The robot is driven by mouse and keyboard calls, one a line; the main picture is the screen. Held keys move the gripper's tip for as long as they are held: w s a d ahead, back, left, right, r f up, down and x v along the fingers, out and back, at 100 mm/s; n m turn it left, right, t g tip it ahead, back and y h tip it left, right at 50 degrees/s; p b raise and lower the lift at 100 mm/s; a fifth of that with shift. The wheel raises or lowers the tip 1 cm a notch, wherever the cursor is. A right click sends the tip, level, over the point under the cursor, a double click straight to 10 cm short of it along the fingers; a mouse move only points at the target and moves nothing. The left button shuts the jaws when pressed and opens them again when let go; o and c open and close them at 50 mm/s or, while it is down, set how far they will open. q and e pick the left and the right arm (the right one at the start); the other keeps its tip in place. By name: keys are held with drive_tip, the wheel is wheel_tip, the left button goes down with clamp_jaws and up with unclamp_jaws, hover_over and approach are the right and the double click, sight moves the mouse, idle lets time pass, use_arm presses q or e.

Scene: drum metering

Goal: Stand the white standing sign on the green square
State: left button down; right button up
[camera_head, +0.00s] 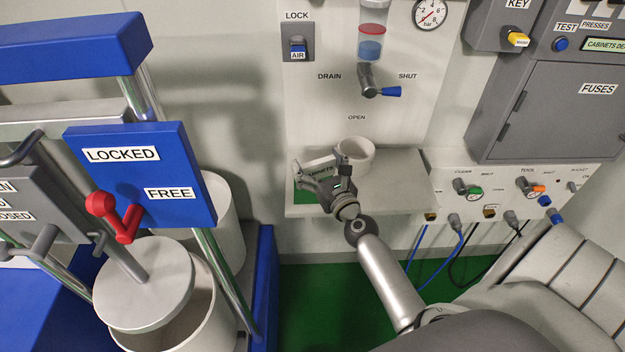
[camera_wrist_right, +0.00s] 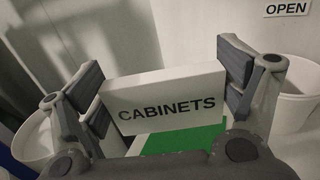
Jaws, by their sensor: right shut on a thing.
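The white standing sign (camera_wrist_right: 165,98) is a white block lettered CABINETS. It sits between the two fingers of my right gripper (camera_wrist_right: 160,85), which is shut on its ends. In the head view the sign (camera_head: 319,168) is small and partly hidden by the gripper (camera_head: 324,175), over the left part of the shelf. The green square (camera_wrist_right: 185,138) shows below and behind the sign in the wrist view, partly covered by sign and gripper. In the head view a strip of the green square (camera_head: 302,196) shows left of the gripper. I cannot tell whether the sign touches it. My left gripper is not in view.
A white cup (camera_head: 356,156) stands on the shelf (camera_head: 405,190), close to the right of the gripper. The wall panel (camera_head: 330,110) with a drain valve handle (camera_head: 378,88) rises behind. A blue-framed drum stand (camera_head: 262,280) is at left. The shelf's right part is clear.

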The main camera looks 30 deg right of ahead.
sight(314, 167)
drive_tip(key=w+f+b, duration=0.1)
drive_tip(key=f, duration=0.1)
drive_tip(key=w+d+f+b, duration=0.1)
drive_tip(key=f, duration=0.1)
drive_tip(key=shift+w+b, duration=0.2)
drive_tip(key=shift+b, duration=0.15)
drive_tip(key=shift+w+d+f, duration=0.15)
drive_tip(key=shift+w+f, duration=0.2)
drive_tip(key=shift+w+d+f+b, duration=0.1)
drive_tip(key=shift+w+f+b, duration=0.05)
drive_tip(key=shift+f+b, duration=0.3)
drive_tip(key=f+b, duration=0.2)
drive_tip(key=shift+w+d+f, duration=0.1)
drive_tip(key=shift+w+f, duration=0.1)
drive_tip(key=shift+f, duration=0.35)
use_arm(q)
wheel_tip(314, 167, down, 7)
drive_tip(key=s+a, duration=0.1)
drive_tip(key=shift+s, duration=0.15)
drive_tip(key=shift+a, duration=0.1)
